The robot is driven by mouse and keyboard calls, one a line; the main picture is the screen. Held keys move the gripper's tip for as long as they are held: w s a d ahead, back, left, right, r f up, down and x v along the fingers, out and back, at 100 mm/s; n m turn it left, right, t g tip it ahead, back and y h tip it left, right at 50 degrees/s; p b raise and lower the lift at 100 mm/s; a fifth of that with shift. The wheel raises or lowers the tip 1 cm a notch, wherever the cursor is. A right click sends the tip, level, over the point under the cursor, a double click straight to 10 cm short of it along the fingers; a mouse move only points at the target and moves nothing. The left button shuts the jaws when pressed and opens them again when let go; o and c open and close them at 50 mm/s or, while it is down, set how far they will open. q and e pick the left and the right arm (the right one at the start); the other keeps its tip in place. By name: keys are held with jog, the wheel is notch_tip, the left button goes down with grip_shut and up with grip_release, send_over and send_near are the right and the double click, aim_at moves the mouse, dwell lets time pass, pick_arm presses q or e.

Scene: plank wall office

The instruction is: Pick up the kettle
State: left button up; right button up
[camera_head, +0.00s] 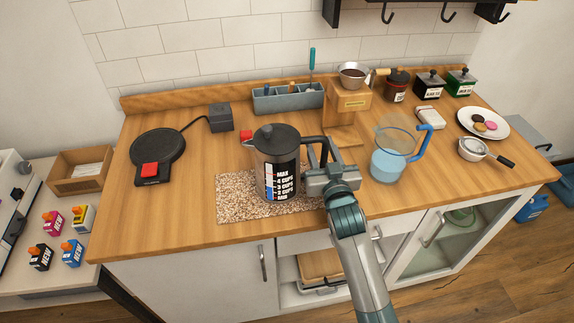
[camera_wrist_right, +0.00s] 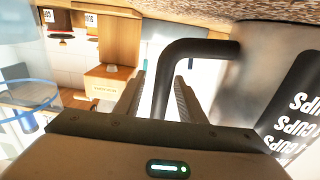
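The kettle (camera_head: 263,168) stands upright on a speckled mat (camera_head: 237,203) on the wooden counter. My right gripper (camera_head: 321,168) is at the handle. In the right wrist view the handle (camera_wrist_right: 176,62) passes between my two fingers (camera_wrist_right: 157,100). The fingers are apart, with a visible gap on the left side of the handle. The kettle body (camera_wrist_right: 250,68) fills the right of that view. My left gripper is not in view.
A clear jug with blue water (camera_head: 388,165) stands close right of my right gripper. The black power base (camera_head: 157,146) lies at left. Behind are a grey bin (camera_head: 290,101) and a wooden coffee stand (camera_head: 348,105).

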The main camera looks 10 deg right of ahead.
dwell(0.3)
grip_shut()
dwell(0.6)
dwell(0.6)
jog(key=shift+r, duration=0.2)
